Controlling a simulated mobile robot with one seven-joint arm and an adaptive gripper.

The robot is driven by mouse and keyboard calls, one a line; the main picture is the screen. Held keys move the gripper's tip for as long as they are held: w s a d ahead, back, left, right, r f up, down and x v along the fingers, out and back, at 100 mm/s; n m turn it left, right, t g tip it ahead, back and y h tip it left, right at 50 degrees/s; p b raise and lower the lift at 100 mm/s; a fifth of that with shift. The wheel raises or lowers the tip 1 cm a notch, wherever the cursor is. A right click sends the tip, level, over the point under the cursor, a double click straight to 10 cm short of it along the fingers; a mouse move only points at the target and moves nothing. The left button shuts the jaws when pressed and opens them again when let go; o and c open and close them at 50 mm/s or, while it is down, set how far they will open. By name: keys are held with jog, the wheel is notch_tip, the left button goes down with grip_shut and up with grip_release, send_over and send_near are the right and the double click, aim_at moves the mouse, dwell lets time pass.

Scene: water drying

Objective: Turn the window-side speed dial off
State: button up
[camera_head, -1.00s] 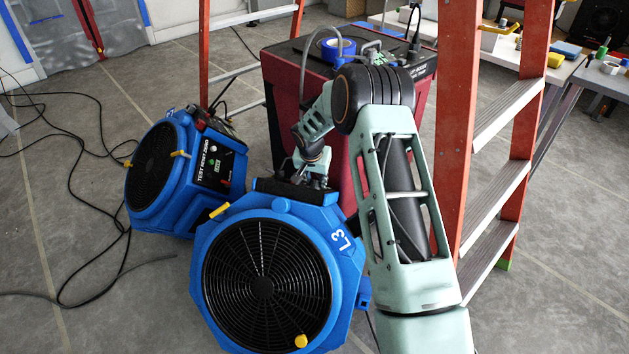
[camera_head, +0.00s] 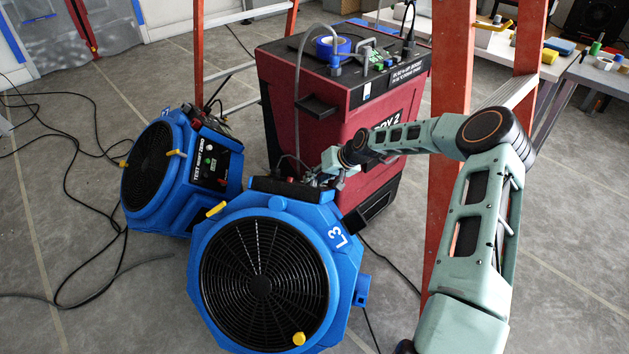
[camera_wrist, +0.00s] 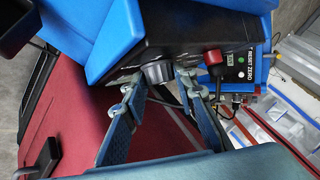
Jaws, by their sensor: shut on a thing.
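The blue blower marked L3 (camera_head: 338,215) stands at the front centre, with its black panel on the far side from the head camera. In the wrist view, a dark grey knob-like dial (camera_wrist: 157,73) sits on the black panel (camera_wrist: 205,28). My gripper (camera_wrist: 156,84) has its two fingers on either side of the dial, shut on it. In the head view my gripper (camera_head: 318,178) is behind the blower's top edge, and the dial is hidden there. The dial's pointer and markings cannot be read.
A second blue blower (camera_head: 213,203) with a labelled panel stands to the left. A dark red machine (camera_head: 275,95) stands close behind my gripper. An orange ladder (camera_head: 450,75) rises at right beside my arm. Black cables (camera_head: 75,150) lie on the left floor.

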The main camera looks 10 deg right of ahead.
jog(key=shift+n+y+b, duration=0.35)
jog(key=shift+n+y, duration=0.05)
jog(key=shift+y, duration=0.1)
jog(key=o, duration=1.2)
jog(key=shift+c, duration=0.2)
notch_tip(320, 180, up, 10)
